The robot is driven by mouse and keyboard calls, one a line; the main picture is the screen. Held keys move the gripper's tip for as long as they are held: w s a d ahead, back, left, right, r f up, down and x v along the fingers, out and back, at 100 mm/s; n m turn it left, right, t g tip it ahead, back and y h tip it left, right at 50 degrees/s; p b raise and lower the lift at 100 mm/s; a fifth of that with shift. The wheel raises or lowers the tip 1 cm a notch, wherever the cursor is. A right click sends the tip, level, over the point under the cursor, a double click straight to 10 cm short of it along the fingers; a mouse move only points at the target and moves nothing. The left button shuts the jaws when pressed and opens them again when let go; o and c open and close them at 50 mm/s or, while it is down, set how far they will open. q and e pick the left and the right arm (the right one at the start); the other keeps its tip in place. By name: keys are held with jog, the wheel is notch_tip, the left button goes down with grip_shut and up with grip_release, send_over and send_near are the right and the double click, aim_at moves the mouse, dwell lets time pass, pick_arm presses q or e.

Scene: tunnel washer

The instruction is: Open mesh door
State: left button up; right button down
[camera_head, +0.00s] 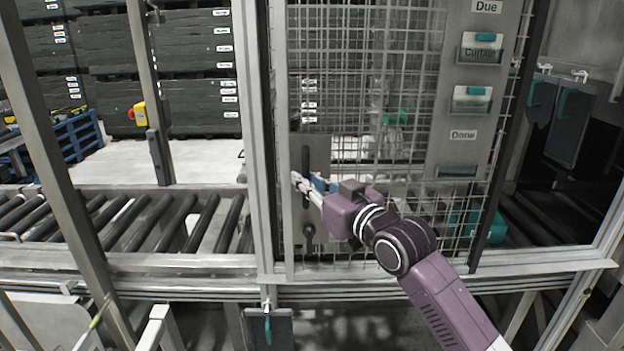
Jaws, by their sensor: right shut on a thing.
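The mesh door (345,60) fills the middle of the head view, a wire grid in a grey metal frame. A grey plate with a dark vertical handle (306,165) is on its left side. My right gripper (300,181), on a purple arm from the lower right, is at this handle and shut on it. The fingers partly cover the handle. A dark round knob or lock (309,232) sits below it on the plate. The door appears in line with its frame post. My left gripper is not in view.
A roller conveyor (150,222) runs behind the frame on the left. A grey post (258,130) stands beside the door's left edge. A panel with card holders (480,50) is at the door's right. A horizontal rail (170,262) crosses below.

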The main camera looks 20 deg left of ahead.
jog(key=c, duration=2.3)
grip_release()
jog(key=shift+a, duration=0.1)
jog(key=shift+o, duration=0.2)
jog(key=v, duration=1.2)
jog(key=shift+s, duration=0.1)
